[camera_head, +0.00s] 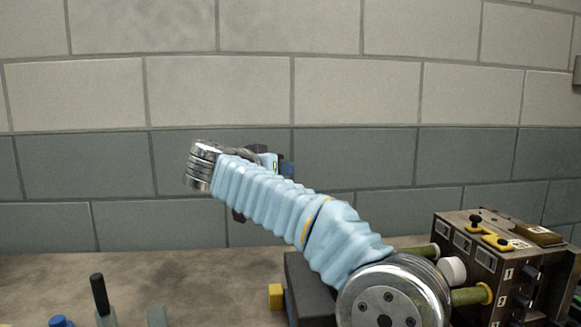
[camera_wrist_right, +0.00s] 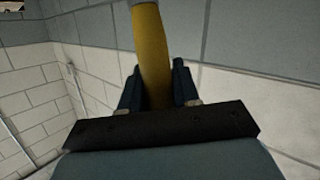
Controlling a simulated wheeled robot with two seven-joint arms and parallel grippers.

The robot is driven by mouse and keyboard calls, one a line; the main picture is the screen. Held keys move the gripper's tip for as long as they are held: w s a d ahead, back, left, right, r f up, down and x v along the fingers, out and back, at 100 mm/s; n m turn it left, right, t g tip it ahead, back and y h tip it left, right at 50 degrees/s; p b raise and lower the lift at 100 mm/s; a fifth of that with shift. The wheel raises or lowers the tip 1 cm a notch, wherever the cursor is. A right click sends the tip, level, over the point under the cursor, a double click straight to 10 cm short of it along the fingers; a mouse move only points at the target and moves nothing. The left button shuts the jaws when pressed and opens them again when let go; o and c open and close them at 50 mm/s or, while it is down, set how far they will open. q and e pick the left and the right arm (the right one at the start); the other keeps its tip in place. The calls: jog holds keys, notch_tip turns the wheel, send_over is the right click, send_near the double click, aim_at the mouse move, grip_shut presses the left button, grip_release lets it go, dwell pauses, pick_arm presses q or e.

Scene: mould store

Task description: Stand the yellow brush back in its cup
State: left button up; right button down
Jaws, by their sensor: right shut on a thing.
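The yellow brush (camera_wrist_right: 153,50) shows in the right wrist view as a thick yellow handle between the two dark fingers of my right gripper (camera_wrist_right: 157,88). The fingers are shut on it, and it runs up out of the top of the picture. Its far end is cut off there. In the head view my right arm in its light blue sleeve hides most of the right gripper (camera_head: 286,168); only small dark parts show past the sleeve, above the bench. I cannot make out the brush there. I cannot pick out its cup in either view. My left gripper is not in view.
A worn metal control box (camera_head: 505,262) stands on the bench (camera_head: 190,280) at the right. A block wall (camera_head: 340,95) stands behind.

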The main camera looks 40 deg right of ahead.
jog(key=w+a+f+n+t+y, duration=0.1)
jog(key=w+a+f+t+y, duration=0.15)
jog(key=a, duration=0.65)
jog(key=w+a+f+n+t+y, duration=0.1)
jog(key=w+a+f, duration=0.25)
jog(key=a, duration=0.45)
jog(key=w+a+f+n+t+y, duration=0.1)
jog(key=w+a+f+n+y, duration=0.2)
jog(key=a, duration=0.6)
notch_tip(320, 180, down, 11)
jog(key=m+h+b, duration=0.1)
jog(key=b, duration=0.4)
jog(key=shift+w, duration=0.45)
jog(key=shift+d, duration=0.1)
jog(key=c, duration=0.7)
grip_release()
jog(key=shift+c, duration=0.2)
